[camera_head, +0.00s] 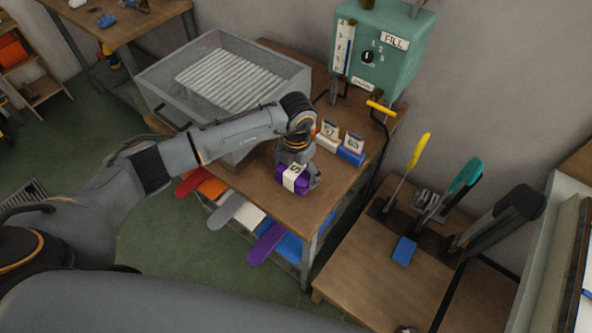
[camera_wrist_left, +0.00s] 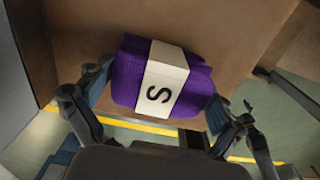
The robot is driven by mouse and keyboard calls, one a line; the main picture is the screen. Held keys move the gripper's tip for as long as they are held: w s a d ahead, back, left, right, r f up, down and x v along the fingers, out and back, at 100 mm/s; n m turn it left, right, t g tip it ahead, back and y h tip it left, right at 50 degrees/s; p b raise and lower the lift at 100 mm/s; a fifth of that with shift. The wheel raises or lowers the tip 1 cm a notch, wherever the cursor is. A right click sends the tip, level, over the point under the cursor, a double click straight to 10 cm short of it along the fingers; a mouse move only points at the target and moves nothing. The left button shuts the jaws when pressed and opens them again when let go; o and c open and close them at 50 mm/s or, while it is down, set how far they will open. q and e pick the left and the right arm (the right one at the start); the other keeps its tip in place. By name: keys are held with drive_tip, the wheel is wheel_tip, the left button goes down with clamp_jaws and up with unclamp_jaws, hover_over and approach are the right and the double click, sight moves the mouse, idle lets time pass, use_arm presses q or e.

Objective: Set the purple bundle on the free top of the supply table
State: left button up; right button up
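The purple bundle (camera_head: 293,180) has a white band marked S and shows at the front part of the supply table's brown top (camera_head: 262,170). My left gripper (camera_head: 298,178) points down over it. In the left wrist view the bundle (camera_wrist_left: 190,95) lies between the two spread fingers (camera_wrist_left: 165,92), which appear to press on its sides. The table's front edge passes behind it there, with green floor beyond. I cannot tell whether its underside touches the top. My right gripper is not in view.
A wire-mesh bin (camera_head: 225,80) stands on the table's back left. White and blue bundles with tags (camera_head: 351,153) stand behind my gripper. A green FILL machine (camera_head: 380,50) is at the back. Flat coloured boards (camera_head: 266,243) stick out below the top. A tool bench (camera_head: 375,270) is at right.

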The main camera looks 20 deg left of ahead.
sight(297, 169)
use_arm(q)
drive_tip(key=shift+o, duration=0.2)
drive_tip(key=shift+r, duration=0.15)
wheel_tip(297, 169, up, 11)
drive_tip(key=shift+d+r+b, duration=0.1)
drive_tip(key=shift+b, duration=1)
drive_tip(key=shift+r, duration=0.4)
